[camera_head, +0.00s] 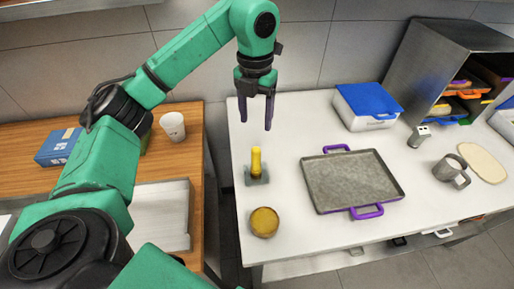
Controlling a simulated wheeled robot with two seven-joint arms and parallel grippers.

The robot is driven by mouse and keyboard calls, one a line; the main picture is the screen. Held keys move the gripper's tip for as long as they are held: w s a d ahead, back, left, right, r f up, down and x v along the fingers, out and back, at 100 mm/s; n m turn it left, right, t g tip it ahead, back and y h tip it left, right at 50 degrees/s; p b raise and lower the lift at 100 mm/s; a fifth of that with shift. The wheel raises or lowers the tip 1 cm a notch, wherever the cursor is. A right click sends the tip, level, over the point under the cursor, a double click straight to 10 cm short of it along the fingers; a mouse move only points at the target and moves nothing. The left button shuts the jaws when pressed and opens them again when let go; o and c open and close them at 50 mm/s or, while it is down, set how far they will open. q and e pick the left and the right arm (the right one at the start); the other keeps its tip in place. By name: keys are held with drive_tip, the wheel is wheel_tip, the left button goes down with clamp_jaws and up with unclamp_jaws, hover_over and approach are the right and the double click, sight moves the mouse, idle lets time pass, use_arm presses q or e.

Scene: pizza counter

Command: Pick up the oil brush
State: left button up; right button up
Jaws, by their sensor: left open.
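The oil brush (256,162) has a yellow handle and stands upright in a small grey holder (257,178) on the white counter, at the counter's left side. A round bowl (264,222) with yellow-brown contents sits just in front of it. My left gripper (256,123) is open and empty, with its dark fingers pointing down, above and behind the brush in the picture. The fingers look apart from the brush handle. My right gripper is not in view.
A grey tray with purple handles (353,181) lies right of the brush. A blue-lidded container (367,104) stands at the back. A metal shelf (440,70), a grey cup (449,168) and flat dough (483,163) are at the right. A paper cup (173,126) stands on the wooden table at left.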

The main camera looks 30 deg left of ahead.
sight(256, 159)
use_arm(q)
drive_tip(key=f, duration=0.2)
drive_tip(key=s+f+b, duration=0.1)
drive_tip(key=shift+s+d+f, duration=0.1)
drive_tip(key=shift+d+f, duration=0.15)
drive_tip(key=f, duration=0.1)
drive_tip(key=f+p, duration=0.1)
drive_tip(key=f, duration=0.1)
drive_tip(key=shift+s+d, duration=0.15)
drive_tip(key=shift+s, duration=0.15)
wheel_tip(256, 159, down, 7)
drive_tip(key=p, duration=0.3)
drive_tip(key=shift+r, duration=0.1)
drive_tip(key=shift+d+f, duration=0.1)
drive_tip(key=shift+f, duration=0.2)
drive_tip(key=shift+c, duration=0.9)
drive_tip(key=shift+w, duration=0.1)
clamp_jaws()
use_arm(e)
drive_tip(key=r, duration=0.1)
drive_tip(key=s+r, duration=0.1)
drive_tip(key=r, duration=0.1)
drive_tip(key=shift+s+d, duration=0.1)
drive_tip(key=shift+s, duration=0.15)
